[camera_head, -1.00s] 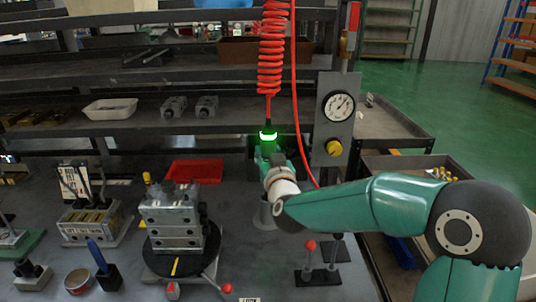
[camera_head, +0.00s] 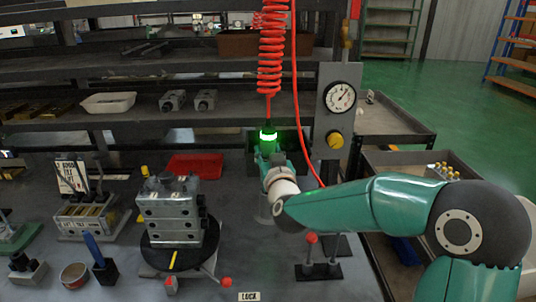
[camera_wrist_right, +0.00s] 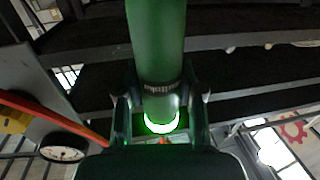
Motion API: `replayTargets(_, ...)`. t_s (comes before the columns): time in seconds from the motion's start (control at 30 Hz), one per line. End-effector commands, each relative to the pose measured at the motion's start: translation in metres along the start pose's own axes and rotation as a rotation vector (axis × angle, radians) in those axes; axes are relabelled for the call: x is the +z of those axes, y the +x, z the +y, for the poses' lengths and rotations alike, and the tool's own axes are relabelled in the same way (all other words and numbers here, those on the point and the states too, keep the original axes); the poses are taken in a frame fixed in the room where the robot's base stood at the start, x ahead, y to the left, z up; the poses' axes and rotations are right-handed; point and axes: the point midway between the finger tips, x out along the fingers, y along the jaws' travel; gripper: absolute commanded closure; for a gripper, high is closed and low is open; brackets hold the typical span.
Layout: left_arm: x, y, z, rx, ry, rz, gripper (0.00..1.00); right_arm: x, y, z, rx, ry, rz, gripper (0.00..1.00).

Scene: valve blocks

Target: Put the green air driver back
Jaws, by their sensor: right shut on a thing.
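The green air driver (camera_head: 267,147), with a lit green ring at its top, is upright at the end of a red coiled hose (camera_head: 270,50). My right gripper (camera_head: 271,165) is shut on it. In the right wrist view the driver's green body (camera_wrist_right: 158,50) and glowing ring stand between the fingers (camera_wrist_right: 160,100). A grey cup-like stand (camera_head: 264,208) shows just below the driver, partly hidden by my right wrist. I cannot tell whether the driver's lower end is inside it. My left gripper is not in view.
A panel with a gauge (camera_head: 340,97) and yellow knob stands right of the driver. A red tray (camera_head: 195,165) lies behind the block. A red-topped lever (camera_head: 311,239) stands in front right.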

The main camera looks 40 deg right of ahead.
Motion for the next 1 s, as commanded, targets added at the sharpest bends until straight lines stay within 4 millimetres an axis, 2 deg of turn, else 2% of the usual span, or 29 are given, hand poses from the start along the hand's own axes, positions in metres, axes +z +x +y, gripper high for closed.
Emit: replayTargets(1.0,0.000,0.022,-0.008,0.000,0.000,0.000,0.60,0.021,0.000,0.001,0.002,0.000,0.008,1.00)
